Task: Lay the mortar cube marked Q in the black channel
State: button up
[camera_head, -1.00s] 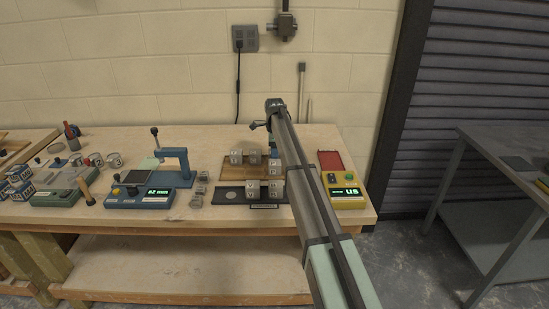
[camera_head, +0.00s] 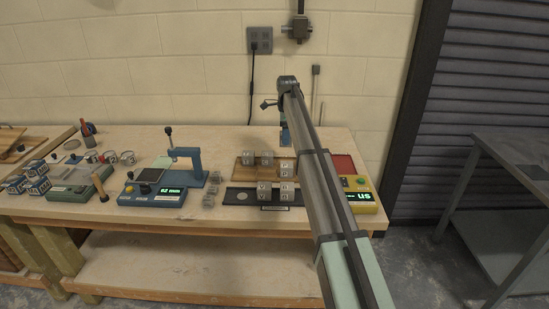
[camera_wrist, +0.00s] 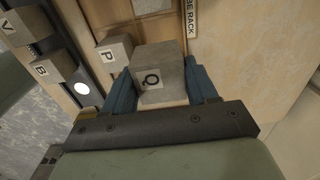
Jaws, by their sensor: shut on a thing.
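The grey mortar cube marked Q (camera_wrist: 161,74) sits between the two blue fingers of my gripper (camera_wrist: 163,88) in the wrist view. My gripper is shut on it, and the Q faces the camera. It looks larger than the nearby cube marked P (camera_wrist: 113,54), so it seems raised. In the head view my gripper (camera_head: 285,135) shows blue above the back of the wooden rack; the held cube is hidden there. The black channel (camera_head: 231,195) lies in front of the rack. It holds two cubes, marked V (camera_wrist: 14,27) and B (camera_wrist: 53,66) in the wrist view.
The wooden rack (camera_head: 241,173) holds several cubes. A yellow meter (camera_head: 363,207) with a red pad stands right of my arm. A blue gauge (camera_head: 152,197), a blue stand (camera_head: 189,160) and small grey pieces (camera_head: 209,201) stand left of the channel.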

jog(key=s+a+r+n, duration=0.2)
jog(key=s+a, duration=1.4)
jog(key=a, duration=0.1)
jog(key=s+d+f+m, duration=0.2)
jog(key=s, duration=0.3)
jog(key=shift+s+a+f, duration=0.1)
jog(key=shift+f, duration=2.2)
jog(key=shift+s+a+f, duration=0.1)
jog(key=shift+f, duration=2.15)
jog(key=shift+f, duration=0.15)
jog(key=o, duration=1.2)
jog(key=shift+o, duration=0.2)
